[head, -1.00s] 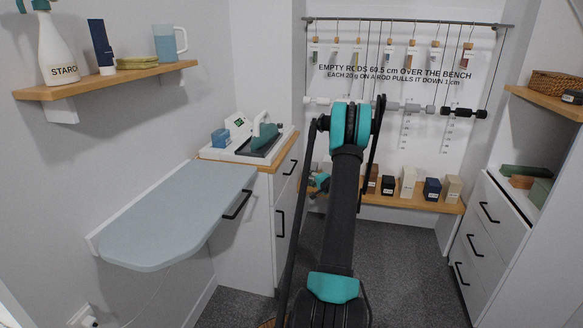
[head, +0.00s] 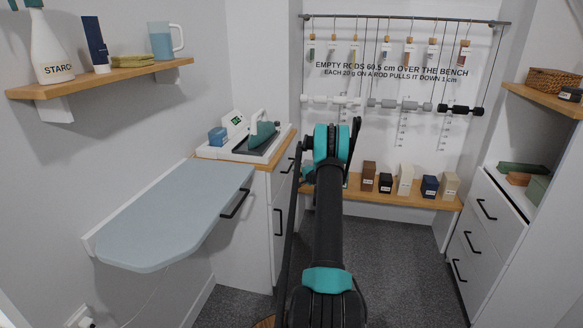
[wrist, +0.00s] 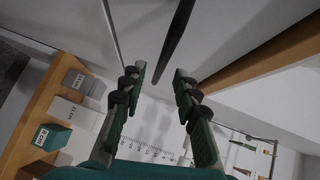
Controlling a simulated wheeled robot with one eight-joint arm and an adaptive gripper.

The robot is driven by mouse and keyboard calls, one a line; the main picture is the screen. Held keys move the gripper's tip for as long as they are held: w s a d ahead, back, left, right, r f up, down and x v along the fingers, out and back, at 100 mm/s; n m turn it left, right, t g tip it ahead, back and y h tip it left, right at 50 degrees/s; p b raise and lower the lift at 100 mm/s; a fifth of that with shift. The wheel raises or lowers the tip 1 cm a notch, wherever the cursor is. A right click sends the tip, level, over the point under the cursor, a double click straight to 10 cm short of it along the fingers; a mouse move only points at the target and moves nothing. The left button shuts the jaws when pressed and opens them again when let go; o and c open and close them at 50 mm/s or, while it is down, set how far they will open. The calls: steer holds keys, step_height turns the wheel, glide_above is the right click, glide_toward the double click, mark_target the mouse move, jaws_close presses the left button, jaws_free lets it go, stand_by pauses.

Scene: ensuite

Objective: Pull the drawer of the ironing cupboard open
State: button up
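The ironing cupboard (head: 247,215) is a white cabinet with a wooden top, left of centre in the head view. Its drawer is the upper front, with a black bar handle (head: 291,165), and looks shut. A door handle (head: 278,221) is below it. My gripper (wrist: 160,80) is open and empty in the wrist view. No contact shows.
An iron (head: 263,134) on its stand sits on the cupboard top. A fold-down ironing board (head: 175,215) juts out at left. A wooden bench (head: 400,196) with several labelled blocks is at the back. White drawers (head: 482,235) stand at right. Carpet between is clear.

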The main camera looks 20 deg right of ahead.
steer(key=shift+x, duration=2.2)
jaws_close()
